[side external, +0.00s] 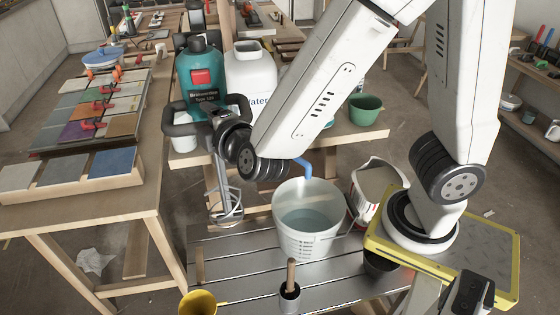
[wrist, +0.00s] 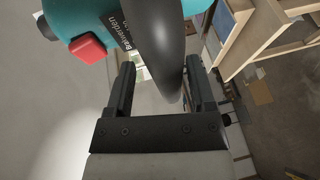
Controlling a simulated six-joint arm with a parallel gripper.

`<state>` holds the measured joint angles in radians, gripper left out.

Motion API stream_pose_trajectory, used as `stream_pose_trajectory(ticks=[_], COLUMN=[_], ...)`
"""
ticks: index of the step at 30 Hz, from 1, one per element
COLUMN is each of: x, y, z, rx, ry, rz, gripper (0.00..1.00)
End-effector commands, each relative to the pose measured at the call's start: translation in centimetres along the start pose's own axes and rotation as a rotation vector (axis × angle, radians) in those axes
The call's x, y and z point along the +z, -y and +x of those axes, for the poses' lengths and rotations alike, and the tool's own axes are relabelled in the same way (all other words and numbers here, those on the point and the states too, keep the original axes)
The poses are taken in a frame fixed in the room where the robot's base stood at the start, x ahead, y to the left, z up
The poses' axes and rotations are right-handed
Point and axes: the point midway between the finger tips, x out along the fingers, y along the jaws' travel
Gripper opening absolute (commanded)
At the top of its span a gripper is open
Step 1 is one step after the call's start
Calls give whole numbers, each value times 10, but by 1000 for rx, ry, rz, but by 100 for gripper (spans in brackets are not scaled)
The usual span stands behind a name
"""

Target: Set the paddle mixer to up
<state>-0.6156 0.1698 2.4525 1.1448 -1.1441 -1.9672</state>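The paddle mixer (side external: 200,75) has a teal body, a red switch (side external: 201,77), black side handles and a metal shaft with a paddle (side external: 228,208) at its lower end. It stands upright left of the bucket; whether the paddle touches the bench is unclear. In the wrist view its teal body and red switch (wrist: 88,48) fill the top left. My gripper (wrist: 160,64) is open, with a black handle (wrist: 172,50) between its fingers. The handle lies nearer the right finger, with a gap on the left. In the side view my gripper is mostly hidden beside the right handle.
A translucent bucket (side external: 298,240) of water stands on the slatted metal bench (side external: 240,270). A white water canister (side external: 252,85) is behind the mixer. A tipped white tub (side external: 378,185), yellow cup (side external: 198,303) and dark pot (side external: 290,297) are nearby. Tile racks (side external: 125,165) stand left.

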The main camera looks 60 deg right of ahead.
Motion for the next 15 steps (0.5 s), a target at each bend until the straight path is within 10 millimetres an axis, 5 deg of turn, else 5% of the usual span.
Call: stream_pose_trajectory(ticks=[15], x=[0], y=[2], z=[-14], rx=[-6], ry=[-1], rz=[-3], gripper=[70])
